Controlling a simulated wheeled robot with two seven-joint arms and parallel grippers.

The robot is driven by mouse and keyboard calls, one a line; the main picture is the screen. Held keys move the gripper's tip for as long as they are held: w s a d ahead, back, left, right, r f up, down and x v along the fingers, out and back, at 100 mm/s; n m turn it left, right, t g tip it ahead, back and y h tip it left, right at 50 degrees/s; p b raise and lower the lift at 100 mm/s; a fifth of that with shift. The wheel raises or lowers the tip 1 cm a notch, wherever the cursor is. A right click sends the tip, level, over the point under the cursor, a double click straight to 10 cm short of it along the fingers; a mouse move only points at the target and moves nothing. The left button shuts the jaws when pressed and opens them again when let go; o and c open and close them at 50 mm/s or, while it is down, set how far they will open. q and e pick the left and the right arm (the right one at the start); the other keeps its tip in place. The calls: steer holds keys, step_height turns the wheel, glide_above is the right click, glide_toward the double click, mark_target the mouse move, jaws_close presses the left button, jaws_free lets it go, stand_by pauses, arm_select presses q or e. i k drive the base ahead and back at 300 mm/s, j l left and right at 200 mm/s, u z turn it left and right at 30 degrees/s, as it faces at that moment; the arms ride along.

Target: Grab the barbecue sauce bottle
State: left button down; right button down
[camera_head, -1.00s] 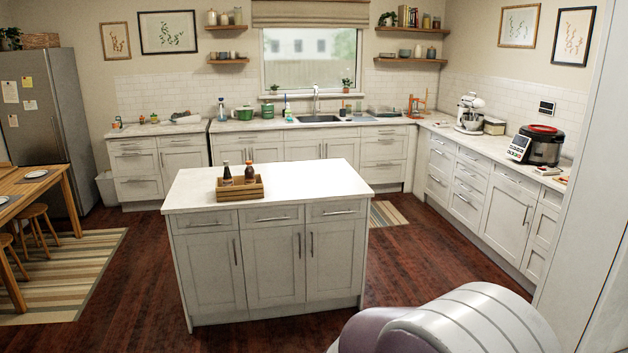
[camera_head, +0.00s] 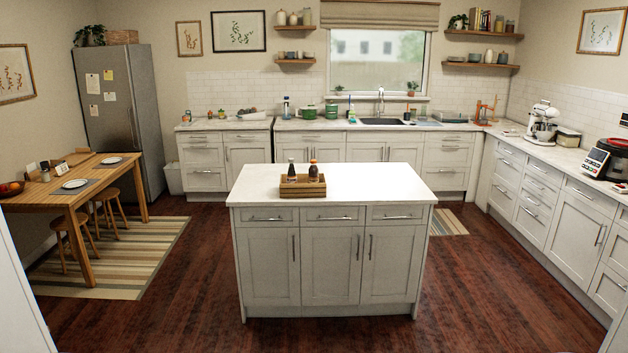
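Two dark bottles stand upright in a small wooden crate (camera_head: 302,190) on the white kitchen island (camera_head: 370,180). The left bottle (camera_head: 291,170) is dark with a pale label. The right bottle (camera_head: 313,171) is dark with a reddish-brown body. Both are too small to read, so I cannot tell which is the barbecue sauce. The crate hides their lower parts. Neither of my grippers shows in the head view.
Open dark wood floor (camera_head: 190,300) surrounds the island. A dining table (camera_head: 75,182) with stools stands at the left on a striped rug (camera_head: 130,260). Counters line the back and right. A pale upright edge (camera_head: 18,310) is close at lower left.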

mark_target(313, 170)
steer(key=i+z, duration=0.2)
steer(key=i, duration=0.9)
